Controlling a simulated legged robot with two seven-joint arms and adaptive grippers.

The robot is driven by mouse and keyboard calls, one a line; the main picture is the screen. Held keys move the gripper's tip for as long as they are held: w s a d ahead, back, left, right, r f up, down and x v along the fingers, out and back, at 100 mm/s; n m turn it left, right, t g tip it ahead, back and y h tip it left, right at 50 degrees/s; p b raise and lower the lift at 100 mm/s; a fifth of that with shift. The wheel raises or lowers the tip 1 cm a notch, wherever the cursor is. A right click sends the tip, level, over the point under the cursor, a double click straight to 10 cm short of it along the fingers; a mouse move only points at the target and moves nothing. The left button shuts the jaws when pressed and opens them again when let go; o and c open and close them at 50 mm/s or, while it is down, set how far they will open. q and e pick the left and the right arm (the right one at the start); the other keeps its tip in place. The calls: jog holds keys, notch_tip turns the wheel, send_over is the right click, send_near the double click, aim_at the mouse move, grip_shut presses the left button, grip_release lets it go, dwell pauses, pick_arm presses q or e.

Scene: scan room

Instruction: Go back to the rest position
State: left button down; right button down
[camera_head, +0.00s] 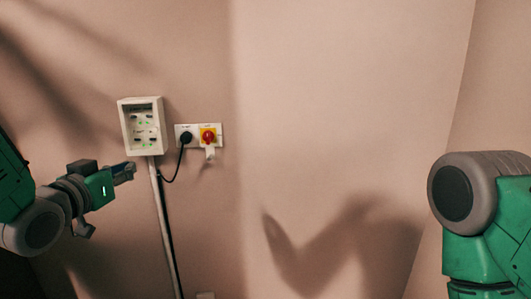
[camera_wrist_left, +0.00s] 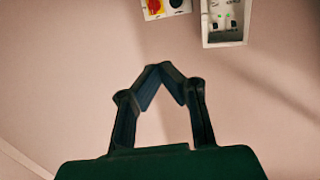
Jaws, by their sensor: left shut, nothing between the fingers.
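My left gripper (camera_head: 126,172) comes in from the left in the head view, just below a white wall box. In the left wrist view, my left gripper (camera_wrist_left: 160,68) has its fingertips together, with nothing between them and bare wall behind. It is apart from the box and the switch. In the head view, part of my right arm shows at the right edge, and its gripper is out of view.
The white box (camera_head: 126,108) with green lights is on the wall. Beside it are a black plug (camera_head: 186,137) with a cable and a red-and-yellow rotary switch (camera_head: 208,136). A pale conduit (camera_head: 159,210) runs down below the box.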

pick_arm(q)
jog(key=s+f+n+g+y, duration=0.1)
jog(key=s+f+g, duration=0.35)
jog(key=f, duration=0.95)
jog(key=s+f+g+y, duration=0.1)
jog(key=s+f+g, duration=0.3)
jog(key=f, duration=0.9)
jog(key=s+f+g, duration=0.2)
jog(key=s+f, duration=0.4)
jog(key=s, duration=0.3)
jog(key=s+f+g+b, duration=0.1)
jog(key=s+f+g, duration=0.2)
jog(key=s+f, duration=0.3)
jog(key=s+f+g+y+b, duration=0.1)
jog(key=s+f+g, duration=0.2)
jog(key=s, duration=0.9)
notch_tip(320, 180, down, 3)
jog(key=shift+s+f, duration=0.2)
jog(key=shift+s, duration=0.15)
pick_arm(e)
jog(key=shift+w+d+f, duration=0.1)
jog(key=shift+w+f, duration=0.05)
jog(key=shift+f, duration=0.4)
jog(key=shift+w+f, duration=0.15)
jog(key=shift+f, duration=0.35)
